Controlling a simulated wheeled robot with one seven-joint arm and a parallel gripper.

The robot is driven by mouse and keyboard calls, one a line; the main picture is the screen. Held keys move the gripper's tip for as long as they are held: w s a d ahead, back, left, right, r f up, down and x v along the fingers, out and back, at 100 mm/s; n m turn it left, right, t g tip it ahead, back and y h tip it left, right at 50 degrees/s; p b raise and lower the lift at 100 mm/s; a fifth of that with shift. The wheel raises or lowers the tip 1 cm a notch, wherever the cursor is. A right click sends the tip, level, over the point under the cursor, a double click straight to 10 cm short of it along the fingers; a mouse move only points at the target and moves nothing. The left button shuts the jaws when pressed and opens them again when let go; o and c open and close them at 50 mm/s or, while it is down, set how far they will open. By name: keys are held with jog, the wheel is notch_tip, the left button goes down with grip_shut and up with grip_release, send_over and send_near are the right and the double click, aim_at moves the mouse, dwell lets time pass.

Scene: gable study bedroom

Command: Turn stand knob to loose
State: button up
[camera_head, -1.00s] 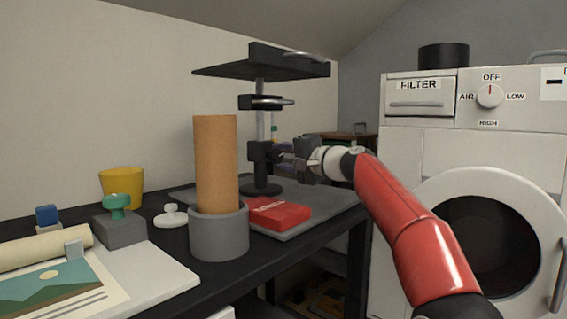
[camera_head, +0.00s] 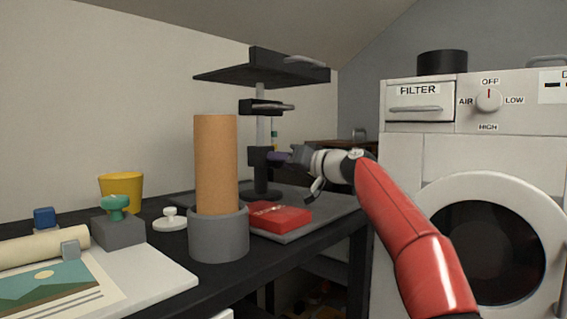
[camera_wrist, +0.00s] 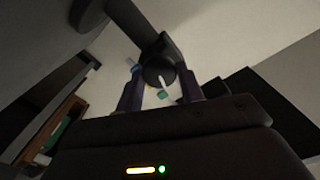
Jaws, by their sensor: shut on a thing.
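The black stand (camera_head: 262,130) has a grey post and a flat top plate, and stands upright at the back of the desk. Its knob is hidden by my gripper in the head view. In the wrist view the dark round knob (camera_wrist: 158,70), with a pale line on its face, sits between my two fingers. My gripper (camera_head: 287,158) reaches in from the right and is shut on the knob. It also shows in the wrist view (camera_wrist: 160,92). The pale line points down and slightly right there.
A grey holder (camera_head: 219,235) with a tall tan cylinder (camera_head: 216,165) stands in front of the stand. A red box (camera_head: 280,216) lies near the stand's base. A white machine (camera_head: 420,155) stands right of the desk (camera_head: 180,240).

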jog(key=shift+f+n, duration=0.15)
jog(key=shift+n, duration=0.95)
jog(key=o, duration=1)
jog(key=v, duration=0.7)
jog(key=shift+s+d, duration=0.25)
jog(key=shift+d, duration=0.05)
